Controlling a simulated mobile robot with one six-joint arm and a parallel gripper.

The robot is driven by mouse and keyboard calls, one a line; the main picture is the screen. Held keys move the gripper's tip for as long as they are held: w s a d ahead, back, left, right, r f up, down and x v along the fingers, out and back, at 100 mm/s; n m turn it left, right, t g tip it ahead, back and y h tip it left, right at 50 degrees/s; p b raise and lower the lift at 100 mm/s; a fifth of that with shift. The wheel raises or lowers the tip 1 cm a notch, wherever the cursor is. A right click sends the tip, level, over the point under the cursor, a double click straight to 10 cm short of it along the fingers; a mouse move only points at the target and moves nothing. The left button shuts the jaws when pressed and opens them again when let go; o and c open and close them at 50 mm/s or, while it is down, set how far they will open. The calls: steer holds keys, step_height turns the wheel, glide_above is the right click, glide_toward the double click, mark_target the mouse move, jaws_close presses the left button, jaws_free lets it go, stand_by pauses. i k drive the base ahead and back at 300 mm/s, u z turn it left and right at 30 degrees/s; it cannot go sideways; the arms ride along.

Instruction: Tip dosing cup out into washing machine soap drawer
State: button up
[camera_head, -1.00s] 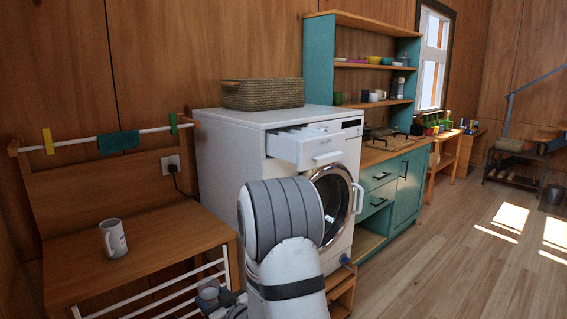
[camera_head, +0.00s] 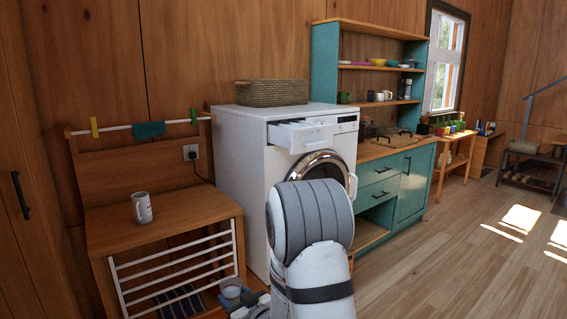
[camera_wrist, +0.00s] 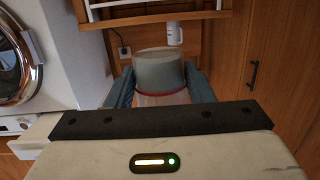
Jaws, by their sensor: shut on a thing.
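The dosing cup (camera_wrist: 160,72) is grey with a red line near its lower end in the wrist view. My gripper (camera_wrist: 160,88) is shut on it, one blue-grey finger on each side. In the head view the cup (camera_head: 231,287) shows low beside the drying rack, with my gripper (camera_head: 238,302) partly hidden by my arm. The cup's contents are unclear. The white washing machine (camera_head: 240,170) stands behind my arm. Its soap drawer (camera_head: 300,136) is pulled open at the top front, well above and right of the cup.
A wooden bench (camera_head: 165,220) with a white rack carries a mug (camera_head: 142,207) left of the machine. A wicker basket (camera_head: 272,93) sits on the machine. A teal cabinet (camera_head: 412,185) stands to the right. Open floor (camera_head: 460,260) lies at the right.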

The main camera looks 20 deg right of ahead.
mark_target(299, 136)
steer(key=z, duration=1.2)
steer(key=i, duration=1)
steer(key=z, duration=0.05)
